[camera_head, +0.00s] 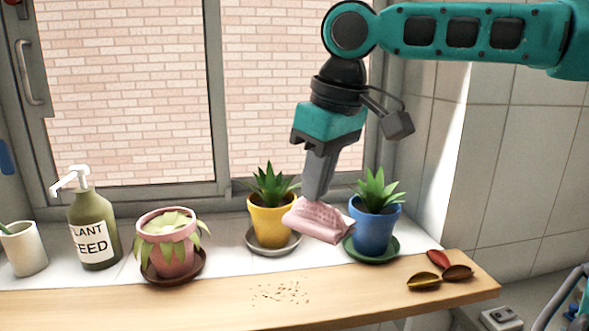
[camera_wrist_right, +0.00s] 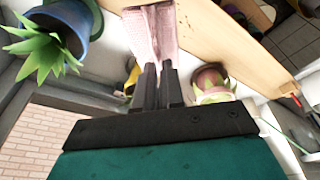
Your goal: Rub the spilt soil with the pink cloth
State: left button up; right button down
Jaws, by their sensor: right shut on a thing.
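The pink cloth (camera_head: 318,221) is folded and held in the air in front of the sill, between the yellow and blue pots. My right gripper (camera_head: 312,198) points down and is shut on the cloth. In the right wrist view the cloth (camera_wrist_right: 153,35) hangs from the fingertips (camera_wrist_right: 158,72). The spilt soil (camera_head: 281,293) is a thin scatter of dark specks on the wooden ledge (camera_head: 200,304), below and to the left of the cloth. The cloth is apart from the soil. My left gripper is not in view.
A yellow pot (camera_head: 271,222), a blue pot (camera_head: 374,225) and a pink pot (camera_head: 166,249) stand on saucers along the sill. A green pump bottle (camera_head: 93,232) and white cup (camera_head: 22,250) are at left. Small coloured bowl-like pieces (camera_head: 437,259) lie at the ledge's right end.

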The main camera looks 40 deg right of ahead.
aim_at(323, 200)
jog(key=shift+s+f, duration=0.15)
jog(key=shift+f, duration=0.6)
jog(key=shift+s+f, duration=0.15)
jog(key=shift+f, duration=0.55)
jog(key=shift+s+x, duration=0.2)
jog(key=shift+x, duration=0.75)
jog(key=shift+w+d, duration=0.1)
jog(key=shift+d, duration=0.1)
